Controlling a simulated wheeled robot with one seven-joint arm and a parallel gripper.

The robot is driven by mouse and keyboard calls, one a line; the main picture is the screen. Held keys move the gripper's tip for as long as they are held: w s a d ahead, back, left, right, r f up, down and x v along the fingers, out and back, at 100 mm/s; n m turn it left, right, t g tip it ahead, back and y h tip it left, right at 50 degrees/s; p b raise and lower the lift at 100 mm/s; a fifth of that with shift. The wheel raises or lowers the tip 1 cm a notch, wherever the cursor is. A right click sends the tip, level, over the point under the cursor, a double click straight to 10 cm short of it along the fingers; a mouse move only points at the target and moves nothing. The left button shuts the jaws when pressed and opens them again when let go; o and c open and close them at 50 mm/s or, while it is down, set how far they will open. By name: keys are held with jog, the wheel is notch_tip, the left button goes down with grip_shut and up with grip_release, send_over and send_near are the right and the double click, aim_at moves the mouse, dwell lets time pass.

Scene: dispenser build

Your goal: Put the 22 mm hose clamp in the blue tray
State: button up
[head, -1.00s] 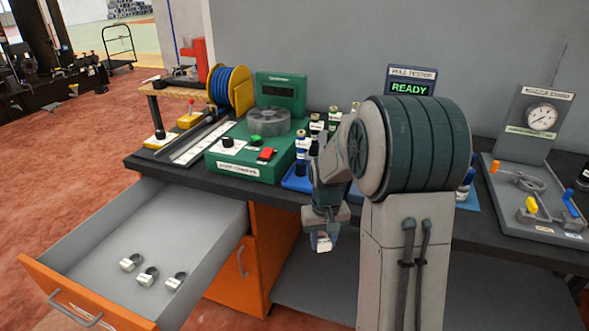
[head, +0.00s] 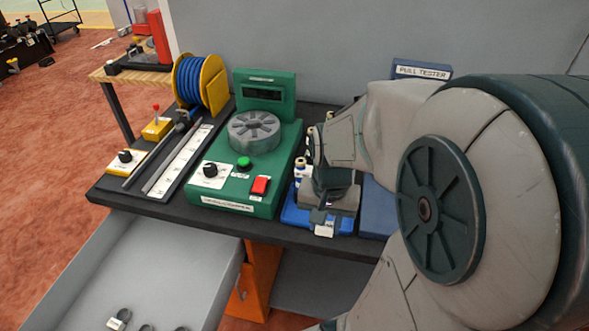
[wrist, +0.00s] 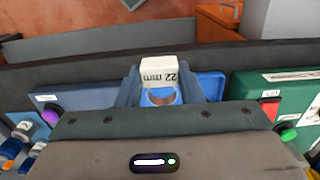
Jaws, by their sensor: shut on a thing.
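The 22 mm hose clamp (wrist: 162,96) is a metal ring with a white tag marked "22 mm", upside down in the wrist view. My gripper (wrist: 161,90) is shut on it. In the head view the white tag (head: 324,230) hangs below my gripper (head: 324,217) at the table's front edge. The blue tray (head: 291,217) lies under and around my gripper there. The tray also shows behind the clamp in the wrist view (wrist: 212,86). The exact gap between clamp and tray cannot be told, and my arm hides part of the tray.
The green machine (head: 236,195) with a red switch stands left of the tray. Small bottles (head: 301,170) stand behind it, partly hidden by my arm. The open grey drawer (head: 160,270) below holds several more clamps (head: 118,319). A blue pull tester (head: 421,70) stands at the back.

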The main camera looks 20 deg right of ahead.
jog(key=w+d+f, duration=0.1)
jog(key=w+f, duration=0.1)
jog(key=w, duration=0.1)
jog(key=w+d+f, duration=0.1)
jog(key=w+f, duration=0.1)
jog(key=w, duration=0.1)
jog(key=w+d+f, duration=0.1)
jog(key=w+f, duration=0.1)
jog(key=w, duration=0.1)
jog(key=shift+w+p, duration=0.2)
jog(key=shift+p, duration=0.15)
jog(key=shift+f, duration=2.05)
jog(key=shift+f, duration=0.25)
jog(key=o, duration=1)
jog(key=shift+r, duration=0.1)
jog(key=shift+r, duration=0.1)
